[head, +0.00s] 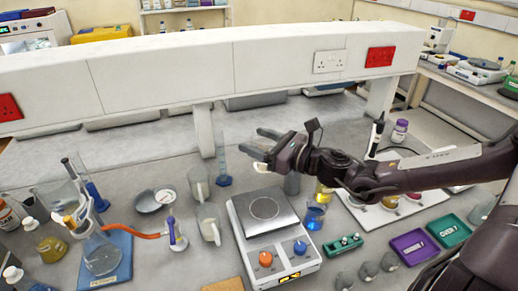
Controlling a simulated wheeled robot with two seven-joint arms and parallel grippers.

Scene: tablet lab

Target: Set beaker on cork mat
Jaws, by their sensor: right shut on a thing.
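My right gripper (258,152) reaches in from the right and hovers above the bench, behind the balance. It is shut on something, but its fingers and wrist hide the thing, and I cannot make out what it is. A small beaker with blue liquid (315,218) stands on the bench just right of the balance, apart from the gripper. A flat tan piece that looks like the cork mat (222,285) lies at the bottom edge, partly cut off, with nothing seen on it. My left gripper is not in view.
A balance (288,262) stands mid-bench. Left of it are white jugs (209,231), a measuring cylinder (222,168) and a flask on a blue stand (103,256). Right are a green rack (343,244), a purple tray (414,247) and a green tray (449,230). A white ledge (200,62) runs behind.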

